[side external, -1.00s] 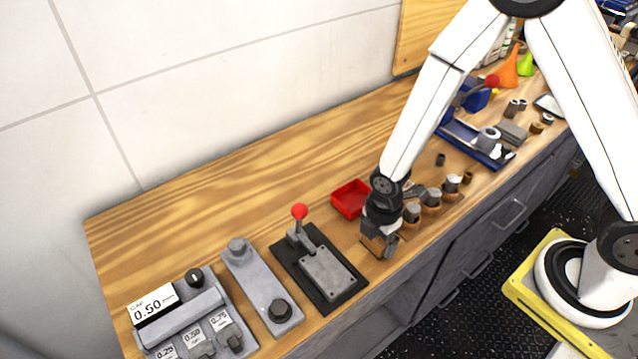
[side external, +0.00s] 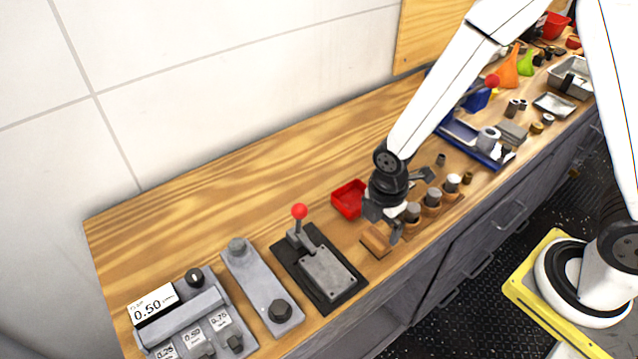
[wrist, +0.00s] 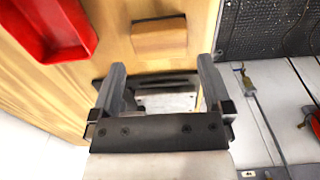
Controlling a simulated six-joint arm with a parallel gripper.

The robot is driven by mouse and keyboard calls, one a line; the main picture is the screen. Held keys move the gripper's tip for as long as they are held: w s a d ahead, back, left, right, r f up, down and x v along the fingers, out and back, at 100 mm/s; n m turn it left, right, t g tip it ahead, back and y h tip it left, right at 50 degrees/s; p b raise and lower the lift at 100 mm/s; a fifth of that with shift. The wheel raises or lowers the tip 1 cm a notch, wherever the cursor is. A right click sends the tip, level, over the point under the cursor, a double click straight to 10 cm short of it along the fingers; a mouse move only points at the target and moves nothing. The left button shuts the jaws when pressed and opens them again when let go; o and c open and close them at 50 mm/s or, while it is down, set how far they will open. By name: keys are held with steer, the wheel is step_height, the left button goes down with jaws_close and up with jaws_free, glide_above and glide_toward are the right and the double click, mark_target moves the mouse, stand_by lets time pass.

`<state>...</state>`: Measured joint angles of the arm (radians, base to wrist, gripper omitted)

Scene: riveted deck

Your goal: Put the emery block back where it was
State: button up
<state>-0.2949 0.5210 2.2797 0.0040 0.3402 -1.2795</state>
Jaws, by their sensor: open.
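A brown block (side external: 376,240), which I take to be the emery block, lies flat on the bench near its front edge.
A red tray (side external: 348,200) stands behind the block. A lever fixture with a red knob (side external: 300,211) is to its left. Wooden holders with grey cylinders (side external: 432,198) stand close on the right. The back left of the bench is clear.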

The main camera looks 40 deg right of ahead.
mark_target(383, 234)
step_height(383, 234, up, 7)
steer(key=shift+r, duration=0.2)
stand_by(0.4)
steer(key=shift+d, duration=0.1)
stand_by(0.5)
steer(key=s+d+r+m+t, duration=0.2)
steer(key=d+m, duration=0.7)
steer(key=m, duration=0.9)
steer(key=shift+s+d+r+t, duration=0.15)
steer(key=shift+s+r+t, duration=0.15)
steer(key=shift+s+r, duration=0.15)
